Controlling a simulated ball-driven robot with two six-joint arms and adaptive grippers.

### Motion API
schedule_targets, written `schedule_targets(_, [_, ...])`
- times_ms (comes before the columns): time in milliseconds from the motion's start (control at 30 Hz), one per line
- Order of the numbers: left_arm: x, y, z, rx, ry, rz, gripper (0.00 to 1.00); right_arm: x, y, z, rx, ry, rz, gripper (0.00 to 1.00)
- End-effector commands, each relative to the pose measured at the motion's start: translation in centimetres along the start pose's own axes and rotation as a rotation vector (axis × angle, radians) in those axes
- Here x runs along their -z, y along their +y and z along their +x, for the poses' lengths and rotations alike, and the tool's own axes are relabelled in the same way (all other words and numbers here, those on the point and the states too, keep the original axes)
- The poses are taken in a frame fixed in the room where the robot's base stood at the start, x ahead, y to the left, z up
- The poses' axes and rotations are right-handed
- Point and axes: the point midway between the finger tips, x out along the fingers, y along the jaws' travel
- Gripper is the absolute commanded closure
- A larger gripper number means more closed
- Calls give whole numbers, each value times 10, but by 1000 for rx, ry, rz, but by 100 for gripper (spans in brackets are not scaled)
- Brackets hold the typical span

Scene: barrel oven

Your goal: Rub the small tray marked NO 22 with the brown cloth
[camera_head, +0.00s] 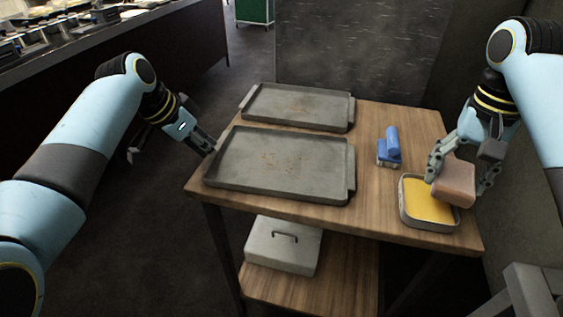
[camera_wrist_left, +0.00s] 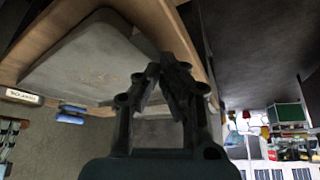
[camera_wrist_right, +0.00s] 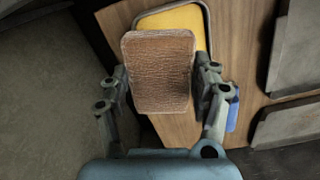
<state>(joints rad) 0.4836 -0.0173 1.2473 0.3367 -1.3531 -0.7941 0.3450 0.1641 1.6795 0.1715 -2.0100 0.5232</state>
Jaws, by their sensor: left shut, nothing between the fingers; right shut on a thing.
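Two grey metal trays with reddish-brown specks lie on the wooden table: a far tray (camera_head: 315,119), which looks smaller, and a near tray (camera_head: 235,165). I cannot read a NO 22 mark on either. My right gripper (camera_head: 457,185) is shut on the brown cloth (camera_head: 455,186), a thick folded pad, over the yellow-filled tin (camera_head: 406,206). The cloth (camera_wrist_right: 160,75) also shows between the fingers in the right wrist view, partly hiding the tin. My left gripper (camera_head: 209,150) is shut and empty at the near tray's left edge; whether it touches is unclear.
A blue object (camera_head: 391,146) stands on the table between the trays and the tin. A lidded grey box (camera_head: 283,246) sits on the lower shelf. A dark wall panel (camera_head: 360,50) rises behind the table. Bare wood (camera_head: 385,195) lies between the near tray and the tin.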

Motion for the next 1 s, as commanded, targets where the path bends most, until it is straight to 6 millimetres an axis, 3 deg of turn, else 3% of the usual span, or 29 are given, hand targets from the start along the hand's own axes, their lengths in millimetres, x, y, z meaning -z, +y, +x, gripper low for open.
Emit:
schedule_targets(433, [-1,0,1,0,0,0,100,0,0,-2,0,0,0,62])
schedule_targets(1000, [20,0,-36,0,0,0,100,1,-1,-52,5,9,0,62])
